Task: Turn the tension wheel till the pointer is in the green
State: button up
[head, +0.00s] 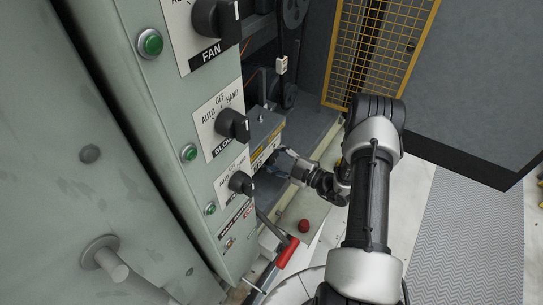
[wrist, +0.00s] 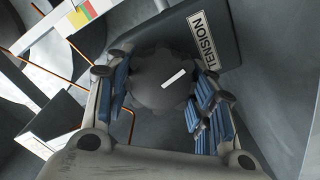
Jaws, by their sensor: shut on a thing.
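The tension wheel (wrist: 152,78) is a dark grey lobed knob with a white index line, centred in the wrist view. My gripper (wrist: 161,92) has its blue-padded fingers on both sides of it and is shut on it. A label (wrist: 204,40) reading TENSION is on the dark housing beside the wheel. A white scale (wrist: 82,14) with red, yellow and green bands shows at the upper left of the wrist view; I cannot make out its pointer. In the head view my gripper (head: 287,164) is low beside the grey-green cabinet, and the wheel is hidden there.
The cabinet panel (head: 222,165) with black selector knobs and green lamps stands close left of my arm. A red-handled lever (head: 287,252) and a red button (head: 304,226) are below. A yellow mesh guard (head: 378,50) stands behind.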

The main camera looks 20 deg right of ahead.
jog(key=o, duration=1.1)
jog(key=shift+c, duration=0.2)
jog(key=v, duration=1.2)
